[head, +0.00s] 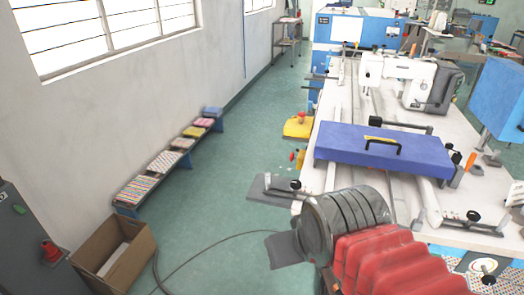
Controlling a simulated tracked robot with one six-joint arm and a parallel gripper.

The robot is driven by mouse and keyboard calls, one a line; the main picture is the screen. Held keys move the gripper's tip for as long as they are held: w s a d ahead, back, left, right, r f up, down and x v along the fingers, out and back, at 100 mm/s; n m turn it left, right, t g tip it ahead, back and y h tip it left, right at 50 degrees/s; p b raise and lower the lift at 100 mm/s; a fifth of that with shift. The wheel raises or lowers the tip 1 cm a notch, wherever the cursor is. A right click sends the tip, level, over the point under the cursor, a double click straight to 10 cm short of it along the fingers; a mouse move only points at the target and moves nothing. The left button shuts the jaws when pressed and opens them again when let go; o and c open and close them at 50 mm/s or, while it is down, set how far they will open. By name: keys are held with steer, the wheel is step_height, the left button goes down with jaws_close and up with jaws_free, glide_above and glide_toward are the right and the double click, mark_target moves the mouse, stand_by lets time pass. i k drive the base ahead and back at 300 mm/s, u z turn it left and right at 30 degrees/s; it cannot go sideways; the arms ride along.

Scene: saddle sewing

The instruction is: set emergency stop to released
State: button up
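A yellow box with a red-orange top piece (301,117) sits beside the left edge of the long sewing machine table, and looks like an emergency stop. A red knob-like part (50,252) also stands out from the dark grey cabinet (18,235) at the far left. I cannot tell for sure which of the two is the emergency stop, nor whether either is pressed or released. I cannot make out my gripper in the head view.
A red ribbed cover (390,262) and dark rings (345,218) fill the lower right foreground. The white table (475,170) carries a blue panel (380,148). An open cardboard box (140,262) and a low bench (130,211) stand left. Green floor between is clear except a cable (215,240).

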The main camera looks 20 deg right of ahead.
mark_target(293, 156)
steer(key=u, duration=0.4)
steer(key=i, duration=0.9)
steer(key=u, duration=0.3)
steer(key=i, duration=1.85)
steer(key=z, duration=0.4)
